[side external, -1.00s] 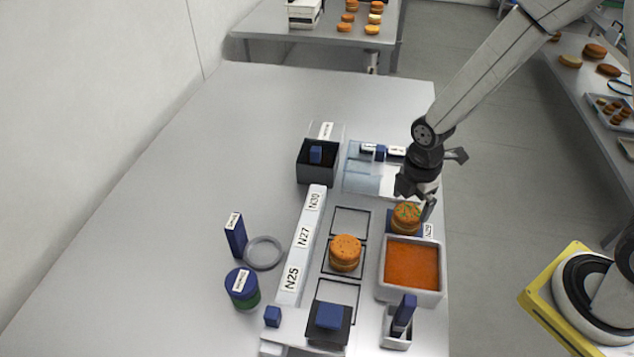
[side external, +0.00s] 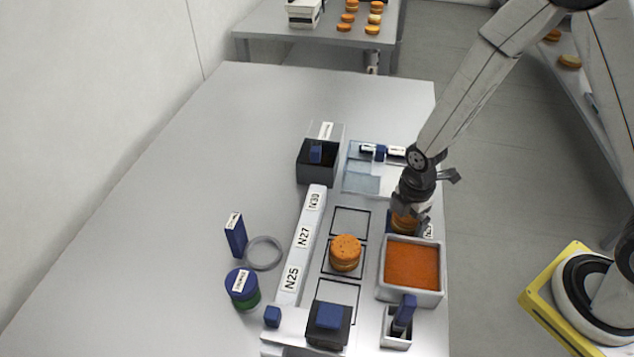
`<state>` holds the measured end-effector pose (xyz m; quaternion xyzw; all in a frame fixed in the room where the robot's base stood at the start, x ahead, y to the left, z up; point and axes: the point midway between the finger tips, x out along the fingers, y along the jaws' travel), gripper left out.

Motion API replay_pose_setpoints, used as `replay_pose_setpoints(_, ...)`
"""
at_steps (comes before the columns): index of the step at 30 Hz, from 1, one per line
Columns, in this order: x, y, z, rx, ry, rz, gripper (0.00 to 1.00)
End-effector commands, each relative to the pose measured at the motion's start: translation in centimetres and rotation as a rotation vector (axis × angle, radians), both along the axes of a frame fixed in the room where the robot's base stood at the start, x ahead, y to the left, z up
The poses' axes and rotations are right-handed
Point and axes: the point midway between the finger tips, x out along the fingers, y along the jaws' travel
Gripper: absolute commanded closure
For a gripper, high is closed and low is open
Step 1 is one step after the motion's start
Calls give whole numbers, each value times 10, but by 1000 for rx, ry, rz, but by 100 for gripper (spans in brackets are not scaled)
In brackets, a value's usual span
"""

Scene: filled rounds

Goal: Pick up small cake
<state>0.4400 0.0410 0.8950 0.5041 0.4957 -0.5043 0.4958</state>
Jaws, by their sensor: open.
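One small round orange cake (side external: 345,252) sits in the middle outlined square beside the labelled strip. A second small cake (side external: 403,224) stands on a blue base behind the orange-filled tray. My gripper (side external: 409,218) is pointed down over this second cake, with its fingers at the cake's sides. The gripper is open. It hides the cake's top and most of its body, and I cannot tell whether the fingers touch it.
The tray of orange filling (side external: 381,280) stands just in front of my gripper. A holder with a blue-handled tool (side external: 403,315), a dark box (side external: 317,170), a blue jar (side external: 242,288) and a ring (side external: 263,253) stand around. The table's left side is clear.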

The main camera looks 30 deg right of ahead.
Motion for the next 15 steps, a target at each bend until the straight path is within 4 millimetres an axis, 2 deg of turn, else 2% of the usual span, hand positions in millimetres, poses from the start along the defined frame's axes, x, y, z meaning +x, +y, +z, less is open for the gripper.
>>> replay_pose_setpoints(13, 0, 0, 0, 0, 0, 0, 0)
replay_pose_setpoints(15, 0, 0, 0, 0, 0, 0, 22)
